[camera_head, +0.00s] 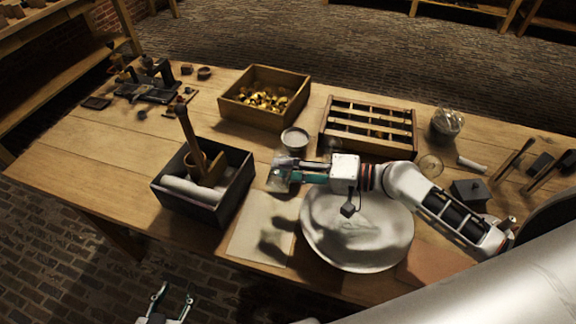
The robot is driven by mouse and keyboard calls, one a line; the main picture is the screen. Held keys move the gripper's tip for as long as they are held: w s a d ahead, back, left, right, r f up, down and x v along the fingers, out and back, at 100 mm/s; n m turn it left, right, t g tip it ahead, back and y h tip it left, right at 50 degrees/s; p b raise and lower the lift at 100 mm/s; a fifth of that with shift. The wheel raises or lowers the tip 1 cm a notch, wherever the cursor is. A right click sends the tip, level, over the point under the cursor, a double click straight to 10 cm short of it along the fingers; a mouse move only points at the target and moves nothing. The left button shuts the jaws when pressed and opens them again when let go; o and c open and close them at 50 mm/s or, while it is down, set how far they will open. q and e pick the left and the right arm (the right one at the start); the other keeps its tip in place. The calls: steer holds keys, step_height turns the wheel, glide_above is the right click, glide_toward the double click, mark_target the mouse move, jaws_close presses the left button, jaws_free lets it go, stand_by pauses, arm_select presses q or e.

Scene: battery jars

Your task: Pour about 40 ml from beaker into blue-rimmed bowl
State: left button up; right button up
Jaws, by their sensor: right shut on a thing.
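My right gripper (290,174) reaches in from the right over the table and is shut on a clear glass vessel, which looks like the beaker (279,184). Its tilt and liquid level are too small to tell. A small round bowl (295,139) stands just behind the gripper. A large pale round bowl (357,248) lies in front, under my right arm. I cannot make out a blue rim on either. My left gripper (174,297) is open and empty at the bottom edge, in front of the table and away from these things.
A dark box (180,205) with a wooden-handled tool stands left of the beaker. A pale sheet (250,235) lies in front. Behind are a wooden crate of brass pieces (235,110), a slatted rack (368,147) and a glass jar (446,124).

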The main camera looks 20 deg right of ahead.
steer(key=shift+r, duration=0.1)
steer(key=shift+f, duration=0.3)
steer(key=n+b, duration=0.1)
steer(key=b, duration=0.1)
steer(key=n+t+b, duration=0.1)
steer(key=n+b, duration=0.1)
steer(key=b, duration=0.1)
steer(key=shift+s+f+b, duration=0.1)
steer(key=shift+f+b, duration=0.25)
steer(key=shift+f, duration=0.05)
steer(key=shift+r+n, duration=0.25)
steer(key=shift+n, duration=0.05)
steer(key=shift+r+n+t+b, duration=0.3)
steer(key=shift+r+n+b, duration=0.3)
steer(key=shift+n, duration=0.2)
steer(key=shift+w+r, duration=0.25)
steer(key=shift+r+n, duration=0.2)
steer(key=shift+n, duration=0.1)
